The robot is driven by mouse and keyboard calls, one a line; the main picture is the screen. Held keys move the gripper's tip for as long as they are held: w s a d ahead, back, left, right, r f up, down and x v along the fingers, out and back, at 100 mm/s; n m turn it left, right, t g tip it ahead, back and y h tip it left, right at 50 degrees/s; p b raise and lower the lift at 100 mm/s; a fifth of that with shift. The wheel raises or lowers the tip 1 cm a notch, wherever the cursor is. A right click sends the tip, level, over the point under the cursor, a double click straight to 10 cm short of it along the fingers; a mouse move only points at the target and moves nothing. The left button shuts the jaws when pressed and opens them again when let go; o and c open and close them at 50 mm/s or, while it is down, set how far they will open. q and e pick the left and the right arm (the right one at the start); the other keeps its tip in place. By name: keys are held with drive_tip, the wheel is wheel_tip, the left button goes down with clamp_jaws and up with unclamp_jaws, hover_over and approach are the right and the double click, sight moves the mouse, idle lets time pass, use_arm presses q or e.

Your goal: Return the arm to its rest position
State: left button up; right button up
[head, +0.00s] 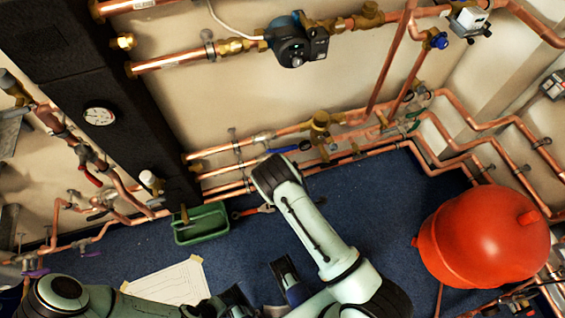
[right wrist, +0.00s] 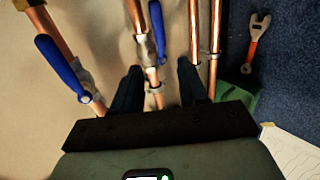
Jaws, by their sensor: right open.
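My right arm (head: 315,228) reaches from the bottom of the head view up toward the copper pipes by the wall. Its wrist hides the right gripper there. In the right wrist view the right gripper (right wrist: 157,78) is open, its two dark fingers apart. A copper pipe with a valve (right wrist: 148,48) shows between the fingers; I cannot tell whether they touch it. My left arm (head: 70,296) comes in at the bottom left. The left gripper (head: 262,292) is low in the middle, dark and partly cut off, and its opening is unclear.
Blue valve handles (right wrist: 62,68) sit close to the right gripper. A green bin (head: 201,224) and a wrench (right wrist: 257,42) are beside the pipes. A red tank (head: 487,237) stands at right. A paper sheet (head: 172,283) lies on the blue floor (head: 360,205), clear between arm and tank.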

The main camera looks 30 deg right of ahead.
drive_tip(key=s+a+f+m+g, duration=0.2)
drive_tip(key=s+f+m+g, duration=0.2)
drive_tip(key=s+m, duration=0.4)
drive_tip(key=s+a+m+g+y, duration=0.45)
drive_tip(key=s+a+m, duration=0.35)
drive_tip(key=s, duration=0.5)
drive_tip(key=s+a+r+m+g+y, duration=0.2)
drive_tip(key=s+a+r+m+g, duration=0.1)
drive_tip(key=s+a+r+m, duration=0.15)
use_arm(q)
wheel_tip(320, 180, up, 12)
drive_tip(key=p, duration=1.3)
drive_tip(key=shift+w+r+g, duration=0.2)
drive_tip(key=shift+w+g, duration=0.1)
drive_tip(key=shift+w, duration=0.05)
use_arm(e)
wheel_tip(320, 180, up, 12)
drive_tip(key=w+n, duration=0.1)
drive_tip(key=shift+a, duration=0.15)
use_arm(q)
drive_tip(key=shift+s, duration=0.15)
use_arm(e)
drive_tip(key=shift+f, duration=0.15)
use_arm(q)
drive_tip(key=shift+d, duration=0.15)
use_arm(e)
drive_tip(key=shift+s, duration=0.1)
